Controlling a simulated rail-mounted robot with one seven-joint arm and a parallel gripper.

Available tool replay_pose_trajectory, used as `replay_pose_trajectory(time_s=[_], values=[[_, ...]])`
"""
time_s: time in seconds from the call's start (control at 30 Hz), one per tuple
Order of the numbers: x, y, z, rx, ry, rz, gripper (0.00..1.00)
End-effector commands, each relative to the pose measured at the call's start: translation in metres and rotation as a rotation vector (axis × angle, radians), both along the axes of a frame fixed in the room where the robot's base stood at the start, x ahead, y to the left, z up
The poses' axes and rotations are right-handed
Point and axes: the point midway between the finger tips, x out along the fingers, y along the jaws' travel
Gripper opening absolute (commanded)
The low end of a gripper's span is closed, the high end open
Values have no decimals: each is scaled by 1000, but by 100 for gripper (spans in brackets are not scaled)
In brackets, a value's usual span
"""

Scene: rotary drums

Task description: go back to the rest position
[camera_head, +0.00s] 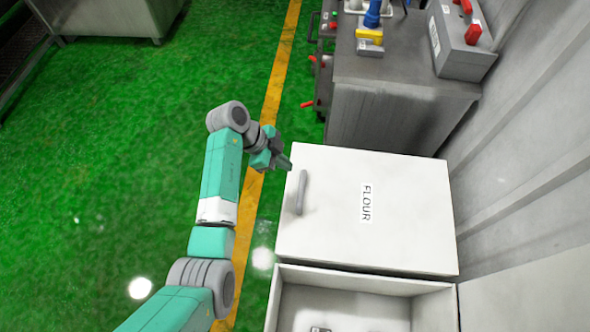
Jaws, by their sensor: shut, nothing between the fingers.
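My gripper (285,162) is at the end of my teal and grey arm, in the middle of the head view. Its fingers are small here and look closed, with nothing held between them. It is just left of the upper left corner of a white box with a lid labelled FLOUR (390,215). A grey bar handle (301,192) stands on the left part of that lid, a little below and right of my gripper. The gripper appears apart from the handle.
An open white bin (435,310) adjoins the flour box at the bottom. Behind stands a grey cabinet (400,115) with a grey box with red parts (463,45) and a blue and yellow item (371,30). Green floor (110,150) with a yellow line (277,75) is clear on the left.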

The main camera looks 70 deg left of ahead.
Motion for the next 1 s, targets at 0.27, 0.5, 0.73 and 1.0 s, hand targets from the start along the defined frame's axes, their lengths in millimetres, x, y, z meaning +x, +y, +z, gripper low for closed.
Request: replay_pose_trajectory(time_s=[0.27,0.5,0.73,1.0], values=[[-13,7,23,1,-2,1,0],[-13,7,23,2,-2,0,0],[-9,7,25,9,-2,1,0],[147,-35,154,304,-162,220,0]])
